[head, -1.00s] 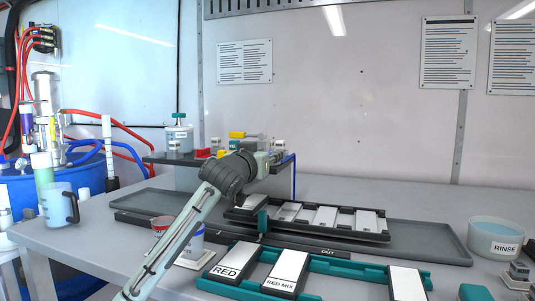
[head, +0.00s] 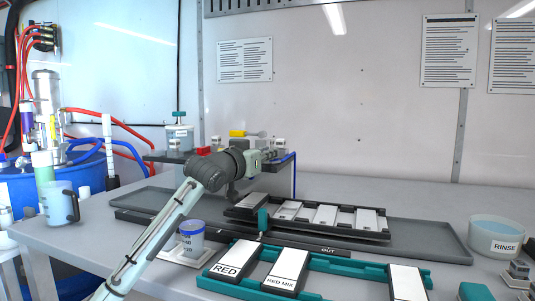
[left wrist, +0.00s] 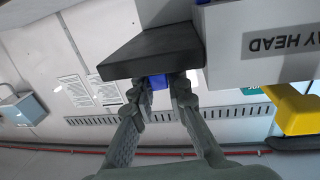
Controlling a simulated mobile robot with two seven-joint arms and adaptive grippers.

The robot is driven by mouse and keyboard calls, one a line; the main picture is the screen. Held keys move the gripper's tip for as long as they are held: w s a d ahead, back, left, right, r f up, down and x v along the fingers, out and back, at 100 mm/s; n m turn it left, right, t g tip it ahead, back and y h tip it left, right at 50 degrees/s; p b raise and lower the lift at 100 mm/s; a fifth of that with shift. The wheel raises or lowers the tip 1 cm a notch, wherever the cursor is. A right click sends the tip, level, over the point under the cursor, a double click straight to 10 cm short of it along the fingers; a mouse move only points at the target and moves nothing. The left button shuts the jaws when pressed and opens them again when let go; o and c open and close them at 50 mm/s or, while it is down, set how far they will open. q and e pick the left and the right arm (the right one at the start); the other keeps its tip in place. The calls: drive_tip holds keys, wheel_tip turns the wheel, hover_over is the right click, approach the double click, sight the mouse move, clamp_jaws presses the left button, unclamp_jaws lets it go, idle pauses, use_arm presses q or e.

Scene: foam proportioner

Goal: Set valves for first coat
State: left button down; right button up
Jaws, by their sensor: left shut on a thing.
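The valves sit on the raised dark shelf (head: 170,158). A yellow valve handle (head: 238,133) points left at the back, and a red one (head: 203,150) lies at the left. A blue handle (head: 283,158) shows at the shelf's right end. In the left wrist view, the yellow handle (left wrist: 298,112) is at the right, beside a white block labelled "...AY HEAD" (left wrist: 265,42). My left gripper (head: 264,158) is at the shelf's right part. In the left wrist view, its fingers (left wrist: 157,88) are closed around a small blue piece (left wrist: 157,81), mostly hidden by a dark slab.
A black rack of panels (head: 310,232) stands on a grey tray (head: 425,236). Panels labelled RED (head: 229,262) and RED MIX (head: 286,270) lie in front on a teal rack. A labelled cup (head: 191,240) stands near my left arm; a RINSE bowl (head: 495,238) is at right.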

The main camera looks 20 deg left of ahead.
use_arm(q)
drive_tip(key=shift+a+f+m+g+h, duration=0.15)
drive_tip(key=shift+m+g+h, duration=0.55)
drive_tip(key=shift+m+h, duration=1.05)
drive_tip(key=shift+n+h, duration=0.25)
drive_tip(key=shift+h, duration=0.2)
drive_tip(key=c, duration=1.5)
unclamp_jaws()
drive_tip(key=shift+a, duration=0.1)
drive_tip(key=v, duration=1.2)
